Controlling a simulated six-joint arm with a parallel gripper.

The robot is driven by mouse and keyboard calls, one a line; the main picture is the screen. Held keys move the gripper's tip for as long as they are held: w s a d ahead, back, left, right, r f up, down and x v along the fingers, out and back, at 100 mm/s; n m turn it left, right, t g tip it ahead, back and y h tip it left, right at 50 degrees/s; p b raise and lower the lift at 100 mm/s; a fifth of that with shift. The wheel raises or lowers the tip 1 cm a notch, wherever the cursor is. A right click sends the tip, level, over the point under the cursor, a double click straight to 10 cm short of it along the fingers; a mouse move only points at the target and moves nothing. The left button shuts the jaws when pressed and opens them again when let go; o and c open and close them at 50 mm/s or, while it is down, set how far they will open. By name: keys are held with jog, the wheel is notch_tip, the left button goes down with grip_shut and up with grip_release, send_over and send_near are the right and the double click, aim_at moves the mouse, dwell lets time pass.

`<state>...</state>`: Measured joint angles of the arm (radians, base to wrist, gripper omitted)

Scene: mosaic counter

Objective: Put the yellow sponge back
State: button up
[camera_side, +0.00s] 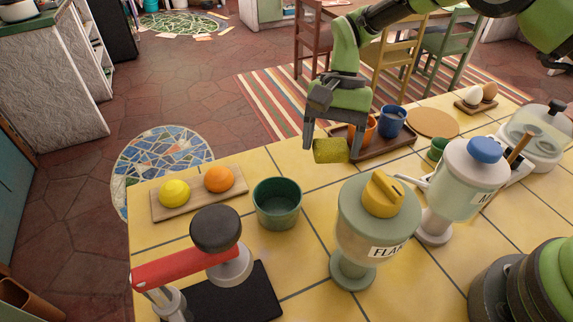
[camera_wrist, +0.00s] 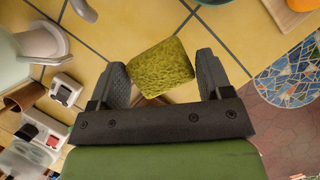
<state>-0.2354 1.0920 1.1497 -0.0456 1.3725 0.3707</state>
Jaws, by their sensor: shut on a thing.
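The yellow sponge (camera_side: 331,150) is held between the fingers of my gripper (camera_side: 330,143), above the yellow tiled counter (camera_side: 300,184). In the wrist view the sponge (camera_wrist: 162,68) sits tilted between the two dark fingertips of my gripper (camera_wrist: 163,80). The gripper is shut on it. In the side view the sponge appears in front of the wooden tray (camera_side: 385,147) with an orange cup (camera_side: 362,130) and a blue cup (camera_side: 391,121). A green pot (camera_side: 277,204) stands to the left and nearer the camera.
A board (camera_side: 200,200) with a lemon and an orange lies at the left. A flake jar (camera_side: 372,225), a blue-lidded jar (camera_side: 461,182) and a red-armed device (camera_side: 190,268) stand on the near side. Bare tiles lie between the green pot and the tray.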

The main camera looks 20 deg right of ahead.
aim_at(271, 166)
jog(key=w+a+r+m+t+y, duration=0.2)
jog(key=w+a+m+t, duration=0.45)
jog(key=m, duration=0.75)
jog(key=shift+g+h, duration=0.3)
jog(key=shift+g, duration=0.45)
jog(key=f, duration=0.3)
jog(key=w+f, duration=0.1)
jog(key=f, duration=0.2)
jog(key=w+f, duration=0.1)
jog(key=f, duration=0.2)
jog(key=shift+f, duration=0.4)
jog(key=o, duration=0.9)
jog(key=shift+f, duration=0.15)
jog(key=v, duration=1.2)
